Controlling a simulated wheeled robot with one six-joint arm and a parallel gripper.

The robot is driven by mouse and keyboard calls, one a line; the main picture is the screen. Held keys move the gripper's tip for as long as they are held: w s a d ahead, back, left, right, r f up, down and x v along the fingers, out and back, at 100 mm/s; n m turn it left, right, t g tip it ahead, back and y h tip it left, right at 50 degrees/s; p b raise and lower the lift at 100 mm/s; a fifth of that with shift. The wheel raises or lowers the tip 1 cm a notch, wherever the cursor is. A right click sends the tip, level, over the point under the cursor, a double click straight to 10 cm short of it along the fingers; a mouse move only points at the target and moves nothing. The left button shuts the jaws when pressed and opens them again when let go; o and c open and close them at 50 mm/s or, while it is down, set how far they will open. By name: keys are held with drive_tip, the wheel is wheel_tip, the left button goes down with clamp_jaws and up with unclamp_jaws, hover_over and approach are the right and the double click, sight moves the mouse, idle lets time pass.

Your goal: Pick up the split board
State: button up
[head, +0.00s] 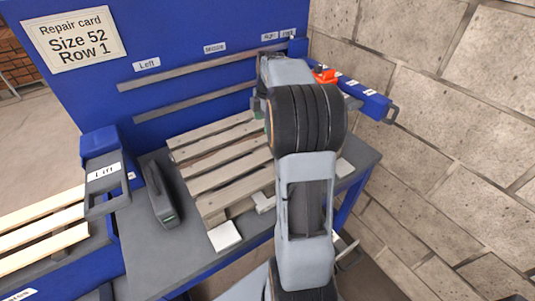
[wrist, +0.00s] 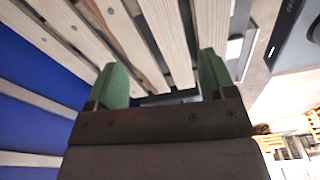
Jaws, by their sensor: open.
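A wooden pallet (head: 222,160) of pale grey slats lies on the grey table in the head view. Its right part is hidden behind my arm. In the wrist view its slats (wrist: 168,38) run close in front of my gripper (wrist: 160,78). The two green fingers are spread apart with nothing held between them; slats show beyond the gap. In the head view the fingers are mostly hidden by my arm.
A dark tool (head: 160,195) and a blue handled unit (head: 104,175) stand left of the pallet. Pale boards (head: 45,225) lie further left. A block wall (head: 440,130) bounds the right.

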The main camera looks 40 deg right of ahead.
wheel_tip(320, 180, down, 2)
drive_tip(key=d+n, duration=0.2)
drive_tip(key=d, duration=0.1)
hover_over(267, 153)
drive_tip(key=d, duration=0.1)
wheel_tip(267, 153, down, 6)
drive_tip(key=shift+r, duration=0.1)
drive_tip(key=shift+s+a+f+p, duration=0.1)
drive_tip(key=shift+a+f+p, duration=0.1)
drive_tip(key=shift+f, duration=0.95)
drive_tip(key=shift+w+a+f+p, duration=0.1)
drive_tip(key=shift+f+p, duration=0.15)
drive_tip(key=shift+f, duration=0.85)
drive_tip(key=shift+s+a+f+p, duration=0.1)
drive_tip(key=shift+a+f+p, duration=0.1)
drive_tip(key=shift+f, duration=0.95)
drive_tip(key=shift+d, duration=0.1)
drive_tip(key=c, duration=0.8)
drive_tip(key=shift+r, duration=0.1)
drive_tip(key=shift+c, duration=0.2)
